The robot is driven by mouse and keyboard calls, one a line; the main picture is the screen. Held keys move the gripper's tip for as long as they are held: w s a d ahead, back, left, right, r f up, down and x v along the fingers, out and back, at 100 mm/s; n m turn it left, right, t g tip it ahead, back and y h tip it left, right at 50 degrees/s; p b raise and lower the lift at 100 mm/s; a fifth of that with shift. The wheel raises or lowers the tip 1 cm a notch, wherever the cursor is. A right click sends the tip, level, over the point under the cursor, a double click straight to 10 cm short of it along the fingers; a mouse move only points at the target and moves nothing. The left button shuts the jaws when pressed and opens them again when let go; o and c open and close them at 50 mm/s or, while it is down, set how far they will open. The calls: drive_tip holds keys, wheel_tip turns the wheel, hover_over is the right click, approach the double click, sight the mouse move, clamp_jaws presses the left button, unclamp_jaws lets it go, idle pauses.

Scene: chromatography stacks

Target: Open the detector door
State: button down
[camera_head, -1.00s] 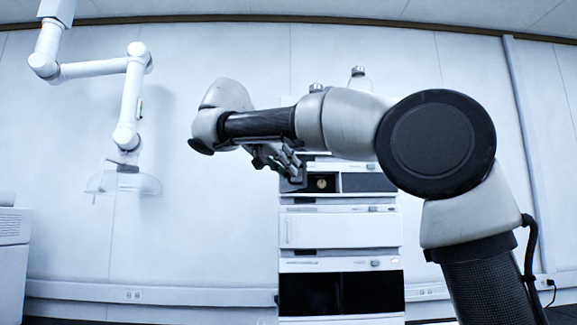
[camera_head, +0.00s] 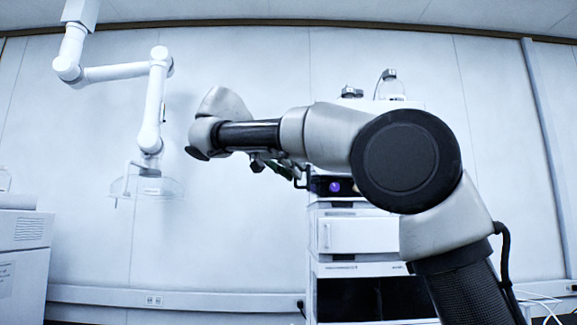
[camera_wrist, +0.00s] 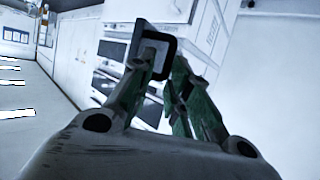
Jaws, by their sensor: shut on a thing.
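The detector is the dark-fronted unit (camera_head: 335,187) high in the white instrument stack, partly hidden behind my arm. A round purple spot shows in its front. Its door seems to be the small panel with a black square handle (camera_wrist: 171,45) in the wrist view, standing out from the stack's front. My gripper (camera_wrist: 166,80) has its green-sided fingers at this handle and is shut on it. In the head view my gripper (camera_head: 297,174) is small and dark, just left of the detector front. How far the door stands open is hard to tell.
Below the detector is a white unit (camera_head: 355,235), then a dark-windowed unit (camera_head: 360,299). Bottles (camera_head: 388,85) stand on top of the stack. A white extraction arm (camera_head: 153,105) hangs at left, above a white machine (camera_head: 22,262). The wall between is clear.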

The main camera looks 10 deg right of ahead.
drive_tip(key=shift+w+d+f, duration=0.15)
drive_tip(key=shift+w+f, duration=0.2)
drive_tip(key=shift+w, duration=0.05)
drive_tip(key=c, duration=1.6)
unclamp_jaws()
drive_tip(key=shift+w+d, duration=0.15)
drive_tip(key=o, duration=0.3)
drive_tip(key=shift+w+d+f, duration=0.1)
drive_tip(key=shift+d+f, duration=0.05)
drive_tip(key=shift+d, duration=0.2)
drive_tip(key=shift+o, duration=1.2)
drive_tip(key=shift+w, duration=0.1)
drive_tip(key=shift+a, duration=0.25)
drive_tip(key=shift+c, duration=0.6)
drive_tip(key=shift+a, duration=0.25)
drive_tip(key=shift+c, duration=0.6)
drive_tip(key=v, duration=1.2)
drive_tip(key=shift+s+d+r, duration=0.2)
drive_tip(key=shift+d+r, duration=0.1)
drive_tip(key=shift+d, duration=0.05)
drive_tip(key=shift+c, duration=1.3)
